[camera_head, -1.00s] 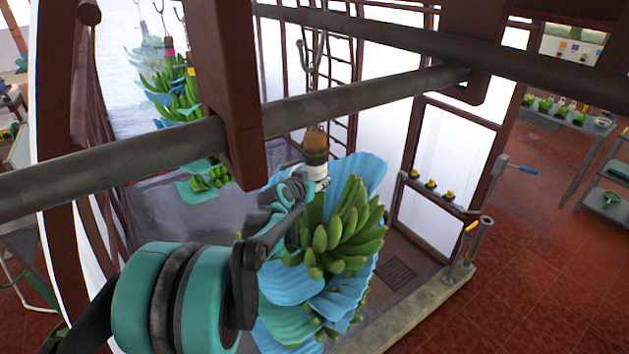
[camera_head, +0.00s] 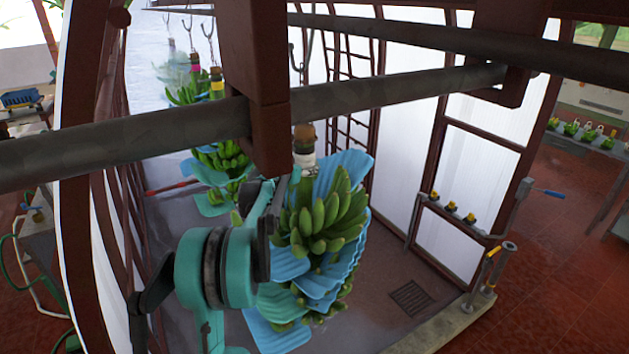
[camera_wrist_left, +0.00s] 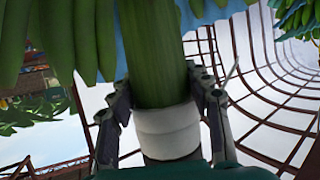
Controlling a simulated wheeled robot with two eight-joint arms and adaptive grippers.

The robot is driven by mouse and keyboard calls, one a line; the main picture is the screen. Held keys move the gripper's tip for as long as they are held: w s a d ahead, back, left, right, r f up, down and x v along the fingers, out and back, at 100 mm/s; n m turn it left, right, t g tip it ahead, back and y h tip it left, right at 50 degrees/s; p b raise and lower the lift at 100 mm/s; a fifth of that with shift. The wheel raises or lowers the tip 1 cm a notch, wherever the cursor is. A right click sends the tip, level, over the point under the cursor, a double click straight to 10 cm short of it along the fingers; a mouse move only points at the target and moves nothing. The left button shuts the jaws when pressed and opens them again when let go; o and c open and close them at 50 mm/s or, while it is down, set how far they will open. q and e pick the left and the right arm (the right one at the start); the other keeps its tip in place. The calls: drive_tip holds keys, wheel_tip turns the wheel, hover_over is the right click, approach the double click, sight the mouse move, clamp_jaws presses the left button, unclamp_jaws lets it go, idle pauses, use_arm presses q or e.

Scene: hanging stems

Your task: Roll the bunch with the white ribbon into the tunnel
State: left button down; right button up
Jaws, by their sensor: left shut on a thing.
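The bunch with the white ribbon (camera_head: 328,215) hangs in the middle of the head view, its green bananas layered with blue sheets. The white ribbon (camera_head: 305,161) circles its stem just below the brown cut end. My left gripper (camera_head: 283,195) is at the stem, shut on it; the bunch and my arm partly hide its fingers. In the left wrist view, fingers stand on both sides of the green stem (camera_wrist_left: 158,65) and white ribbon (camera_wrist_left: 168,132). The tunnel has red-brown ribs and white walls (camera_head: 410,110); the bunch hangs at its near part. My right gripper is not in view.
Other bunches (camera_head: 222,158) with yellow and pink ribbons hang deeper in the tunnel, at the left. Grey rails (camera_head: 400,91) and brown beams cross overhead. A low panel with small knobs (camera_head: 451,207) and a post (camera_head: 492,275) stand at right. The floor around the drain grate (camera_head: 410,297) is clear.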

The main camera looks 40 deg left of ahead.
use_arm(q)
drive_tip(key=shift+w+a, duration=0.3)
drive_tip(key=shift+a, duration=0.25)
drive_tip(key=shift+w+a, duration=0.25)
drive_tip(key=shift+a, duration=0.25)
drive_tip(key=c, duration=1)
unclamp_jaws()
drive_tip(key=o, duration=0.3)
drive_tip(key=shift+w, duration=0.1)
drive_tip(key=shift+a, duration=0.1)
drive_tip(key=v, duration=1.1)
drive_tip(key=shift+s+r, duration=0.15)
drive_tip(key=shift+s, duration=0.25)
